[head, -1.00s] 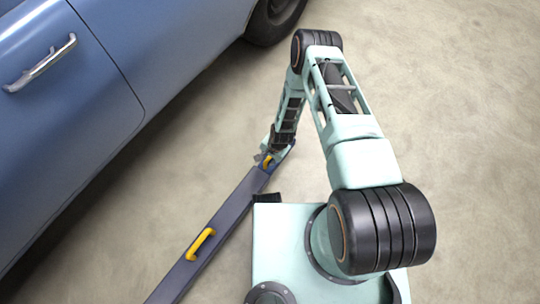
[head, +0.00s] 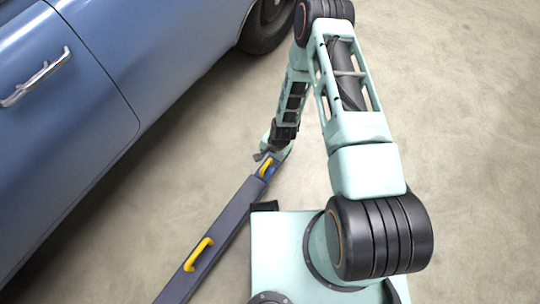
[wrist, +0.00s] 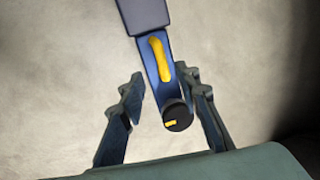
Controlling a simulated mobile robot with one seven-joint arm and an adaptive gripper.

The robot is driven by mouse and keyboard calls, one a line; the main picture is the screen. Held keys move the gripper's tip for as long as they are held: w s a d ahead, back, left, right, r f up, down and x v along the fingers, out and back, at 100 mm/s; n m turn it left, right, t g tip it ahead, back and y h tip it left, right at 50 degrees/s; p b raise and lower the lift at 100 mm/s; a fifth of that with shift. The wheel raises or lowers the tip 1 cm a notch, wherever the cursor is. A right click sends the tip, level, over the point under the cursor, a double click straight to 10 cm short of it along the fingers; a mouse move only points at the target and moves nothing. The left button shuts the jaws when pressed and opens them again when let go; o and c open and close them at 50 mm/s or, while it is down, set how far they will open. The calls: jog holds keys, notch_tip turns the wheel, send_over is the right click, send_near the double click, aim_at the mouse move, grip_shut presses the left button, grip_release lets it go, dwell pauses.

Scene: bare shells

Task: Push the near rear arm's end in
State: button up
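The near rear arm is a long dark grey beam (head: 225,220) lying low beside the car, with a yellow handle (head: 198,255) on top. A blue inner piece (head: 266,172) with a smaller yellow handle sticks out of its far end. In the wrist view the blue piece (wrist: 152,78) comes out of the grey beam (wrist: 145,14) and ends in a round black pad (wrist: 177,115). My gripper (wrist: 160,76) is open, one finger on each side of the blue piece. The right finger is close to it; I cannot tell whether it touches. In the head view my gripper mostly hides the pad.
A blue car (head: 75,110) stands along the left, its rear or front wheel (head: 268,24) at the top. Bare concrete floor (head: 460,110) is clear on the right. A strip of floor separates the beam from the car.

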jog(key=shift+s+d+r, duration=0.1)
jog(key=shift+r, duration=0.65)
jog(key=shift+s+d+r, duration=0.1)
jog(key=shift+r, duration=0.65)
